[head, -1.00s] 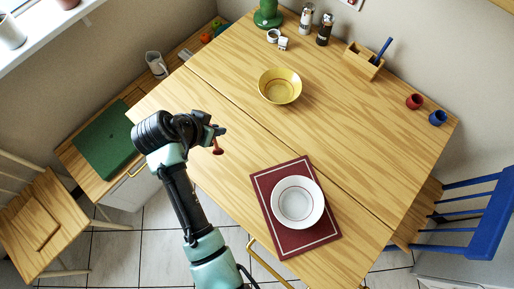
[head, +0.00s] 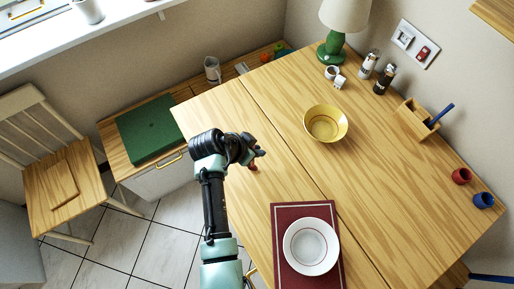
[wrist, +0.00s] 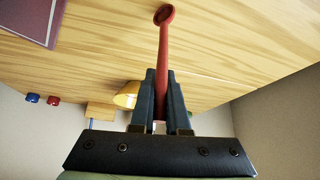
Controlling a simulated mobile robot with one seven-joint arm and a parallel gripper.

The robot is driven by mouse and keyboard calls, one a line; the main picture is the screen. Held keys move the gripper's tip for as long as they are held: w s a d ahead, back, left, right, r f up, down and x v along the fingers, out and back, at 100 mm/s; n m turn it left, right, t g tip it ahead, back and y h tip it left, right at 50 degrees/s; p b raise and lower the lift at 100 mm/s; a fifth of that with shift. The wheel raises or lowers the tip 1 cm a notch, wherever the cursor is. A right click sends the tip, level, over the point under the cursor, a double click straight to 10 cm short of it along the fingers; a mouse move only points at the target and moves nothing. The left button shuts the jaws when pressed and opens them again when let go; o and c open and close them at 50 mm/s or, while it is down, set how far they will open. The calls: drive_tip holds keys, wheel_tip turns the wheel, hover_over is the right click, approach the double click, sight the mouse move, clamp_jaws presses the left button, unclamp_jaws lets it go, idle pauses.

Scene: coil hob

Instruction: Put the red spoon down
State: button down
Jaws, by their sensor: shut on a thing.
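The red spoon (wrist: 164,45) is held between the two fingers of my gripper (wrist: 162,95) in the wrist view, with its round end pointing away from the fingers. In the head view my gripper (head: 257,154) is over the near left part of the wooden table (head: 262,205), and only a small reddish bit of the spoon (head: 254,168) shows below it. I cannot tell whether the spoon touches the table.
A white bowl (head: 311,247) stands on a dark red placemat (head: 288,212) to the right of my gripper. A yellow bowl (head: 326,124) stands farther back. Bare table lies between.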

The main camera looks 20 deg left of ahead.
drive_tip(key=shift+f, duration=0.15)
drive_tip(key=c, duration=0.9)
unclamp_jaws()
drive_tip(key=v, duration=1.2)
drive_tip(key=shift+w+r, duration=0.1)
drive_tip(key=shift+r, duration=0.15)
